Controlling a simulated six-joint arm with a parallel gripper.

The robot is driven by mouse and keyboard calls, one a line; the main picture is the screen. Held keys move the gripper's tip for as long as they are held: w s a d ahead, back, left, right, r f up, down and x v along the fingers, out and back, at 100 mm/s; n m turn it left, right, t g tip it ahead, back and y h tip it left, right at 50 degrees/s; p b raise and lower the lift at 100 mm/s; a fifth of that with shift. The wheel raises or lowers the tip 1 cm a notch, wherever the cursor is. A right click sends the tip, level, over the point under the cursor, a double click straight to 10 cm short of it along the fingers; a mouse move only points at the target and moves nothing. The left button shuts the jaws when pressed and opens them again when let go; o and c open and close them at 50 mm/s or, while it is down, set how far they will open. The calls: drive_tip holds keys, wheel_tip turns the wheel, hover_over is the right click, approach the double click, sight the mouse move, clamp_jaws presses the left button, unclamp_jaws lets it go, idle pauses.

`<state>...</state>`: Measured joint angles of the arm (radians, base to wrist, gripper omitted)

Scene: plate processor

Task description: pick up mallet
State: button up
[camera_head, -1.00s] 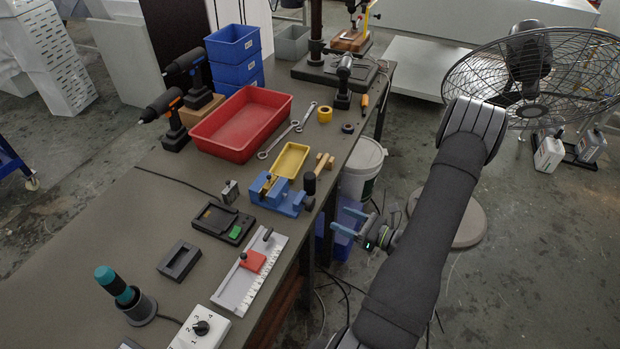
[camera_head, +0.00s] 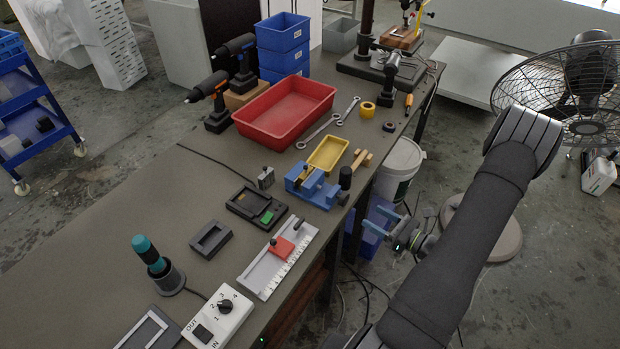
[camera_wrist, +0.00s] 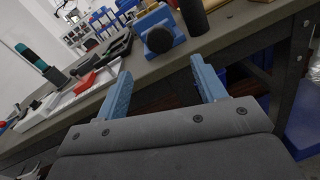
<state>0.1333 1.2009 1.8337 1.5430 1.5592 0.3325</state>
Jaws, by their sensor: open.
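A light wooden piece that looks like the mallet (camera_head: 361,159) lies near the right edge of the workbench. It is beside the yellow tray (camera_head: 328,154) and just behind the blue vise (camera_head: 313,185). It is small, and I cannot clearly tell head from handle. My gripper (camera_head: 378,222) is off the bench's right side, below the level of its top, apart from the wooden piece. In the wrist view my gripper (camera_wrist: 161,70) has its two blue fingers spread, with nothing between them. The vise's round black end (camera_wrist: 158,40) shows beyond them.
A black upright cylinder (camera_head: 345,178) stands by the vise, near the wooden piece. A red bin (camera_head: 285,112), wrenches (camera_head: 318,132) and yellow tape (camera_head: 367,108) lie farther back. A white bucket (camera_head: 400,170) stands on the floor beside the bench. The bench edge (camera_wrist: 150,80) is ahead of the fingers.

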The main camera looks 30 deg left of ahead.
idle(0.4)
drive_tip(key=c, duration=0.5)
